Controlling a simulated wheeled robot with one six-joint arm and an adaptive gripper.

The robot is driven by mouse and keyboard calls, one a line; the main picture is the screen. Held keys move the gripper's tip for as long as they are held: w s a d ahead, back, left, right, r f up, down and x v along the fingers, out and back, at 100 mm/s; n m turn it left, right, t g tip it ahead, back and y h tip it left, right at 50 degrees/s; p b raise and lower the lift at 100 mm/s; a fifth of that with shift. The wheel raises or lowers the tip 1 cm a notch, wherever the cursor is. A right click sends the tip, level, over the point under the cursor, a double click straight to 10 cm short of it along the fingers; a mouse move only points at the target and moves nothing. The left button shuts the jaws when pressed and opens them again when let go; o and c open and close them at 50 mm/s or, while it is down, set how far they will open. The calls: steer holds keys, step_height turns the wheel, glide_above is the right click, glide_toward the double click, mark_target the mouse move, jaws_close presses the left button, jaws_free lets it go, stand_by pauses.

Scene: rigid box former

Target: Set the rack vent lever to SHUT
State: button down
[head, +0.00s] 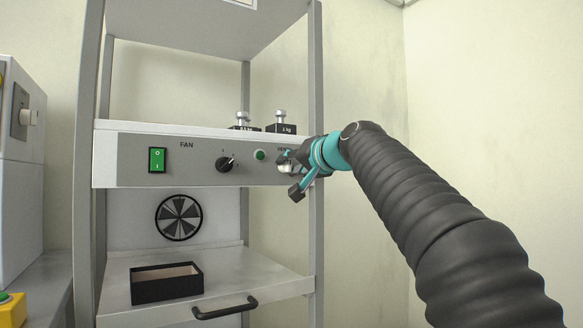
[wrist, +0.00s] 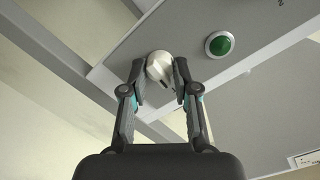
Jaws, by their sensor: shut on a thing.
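The vent lever (wrist: 158,66) is a pale, rounded handle at the right end of the rack's grey front panel (head: 190,177). In the wrist view it sits between the two fingertips of my gripper (wrist: 162,80), which touch it from both sides. In the head view my gripper (head: 289,172) is at the right end of the panel and covers most of the lever and its label. I cannot read the lever's position marks.
Left along the panel are a green round button (head: 260,155), a black rotary knob (head: 226,164) and a green rocker switch (head: 157,160). Weights (head: 281,127) stand above. A black open box (head: 166,283) sits on the shelf below, near a black handle (head: 225,308).

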steer(key=shift+n, duration=0.5)
steer(key=c, duration=0.9)
jaws_free()
steer(key=shift+o, duration=0.2)
steer(key=shift+s, duration=0.1)
steer(key=v, duration=1.1)
steer(key=shift+s+d, duration=0.2)
steer(key=shift+s, duration=0.15)
